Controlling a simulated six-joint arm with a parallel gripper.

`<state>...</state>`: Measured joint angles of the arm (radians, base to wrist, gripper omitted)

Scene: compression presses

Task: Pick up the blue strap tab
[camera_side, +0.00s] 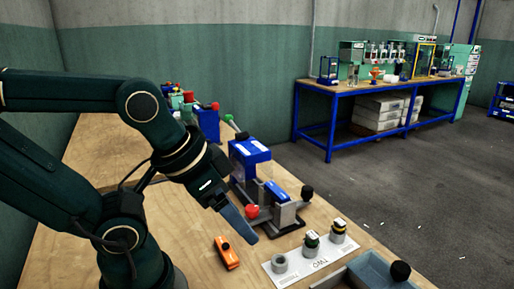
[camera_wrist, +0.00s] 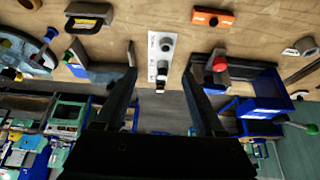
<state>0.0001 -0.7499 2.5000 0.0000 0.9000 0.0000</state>
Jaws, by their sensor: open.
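A blue piece (camera_side: 275,190) sits on a dark press fixture with a red knob (camera_side: 252,211) in the side view. I cannot tell whether this piece is the strap tab. My gripper (camera_side: 250,237) points down over the wooden bench, beside the fixture on its near side. The red knob also shows in the wrist view (camera_wrist: 219,64), just right of the right finger.
An orange block (camera_side: 227,252) lies left of the gripper. A white labelled strip (camera_side: 318,262) with several small round parts lies to the right. A blue-grey tray (camera_side: 345,275) stands at the front right. A larger blue press (camera_side: 250,150) stands behind.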

